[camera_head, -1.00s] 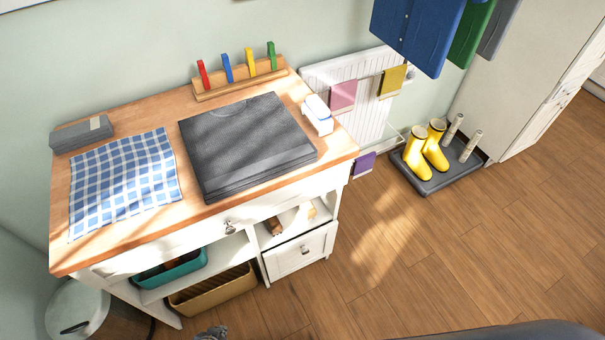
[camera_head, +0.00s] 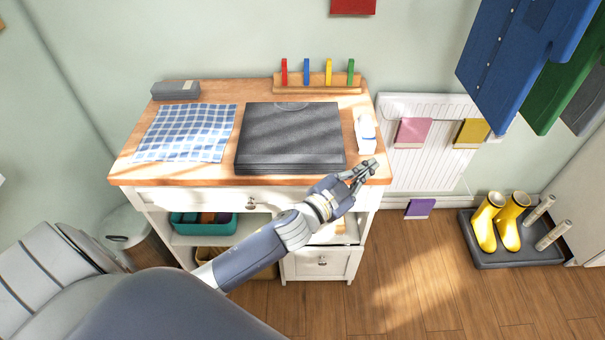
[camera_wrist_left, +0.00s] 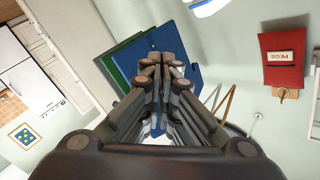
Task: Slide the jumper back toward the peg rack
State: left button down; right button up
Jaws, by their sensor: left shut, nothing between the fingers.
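The jumper (camera_head: 290,135) is a dark grey folded knit lying flat on the wooden tabletop, its neckline toward the wall. The peg rack (camera_head: 318,88) is a wooden bar with red, blue, yellow and green pegs, standing at the back of the top just behind the jumper. My left gripper (camera_head: 369,172) is shut and empty, by the table's front right corner, to the right of the jumper and apart from it. In the left wrist view its shut fingers (camera_wrist_left: 160,75) point at the wall and hanging shirts. My right gripper is not in view.
A blue checked cloth (camera_head: 187,133) lies left of the jumper, with a grey folded item (camera_head: 176,90) behind it. A white object (camera_head: 365,134) stands right of the jumper. A radiator (camera_head: 425,160) is on the wall; yellow boots (camera_head: 500,220) stand on a floor tray.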

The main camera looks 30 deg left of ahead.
aim_at(292, 171)
pick_arm(q)
jog(key=d+r+m+h, duration=0.6)
jog(key=r, duration=0.3)
jog(key=s+d+r+m+g+h, duration=0.3)
jog(key=s+d+m+g+h, duration=0.2)
jog(key=d+m+g+h, duration=0.45)
jog(key=s+a+f+m+g+y, duration=0.4)
jog(key=a+f+m+g+y, duration=0.2)
jog(key=m+g+y, duration=0.15)
jog(key=a+n+y, duration=0.3)
jog(key=a+y, duration=1)
jog(key=a, duration=1.1)
jog(key=w+f+p, duration=0.1)
jog(key=f, duration=0.2)
jog(key=w+a+f+p, duration=0.1)
jog(key=f+p, duration=0.1)
jog(key=f, duration=0.2)
jog(key=w+a+f+p, duration=0.1)
jog(key=f, duration=0.2)
jog(key=shift+w+f+p, duration=0.2)
jog(key=shift+f+p, duration=0.05)
jog(key=shift+p, duration=0.15)
jog(key=shift+a, duration=0.1)
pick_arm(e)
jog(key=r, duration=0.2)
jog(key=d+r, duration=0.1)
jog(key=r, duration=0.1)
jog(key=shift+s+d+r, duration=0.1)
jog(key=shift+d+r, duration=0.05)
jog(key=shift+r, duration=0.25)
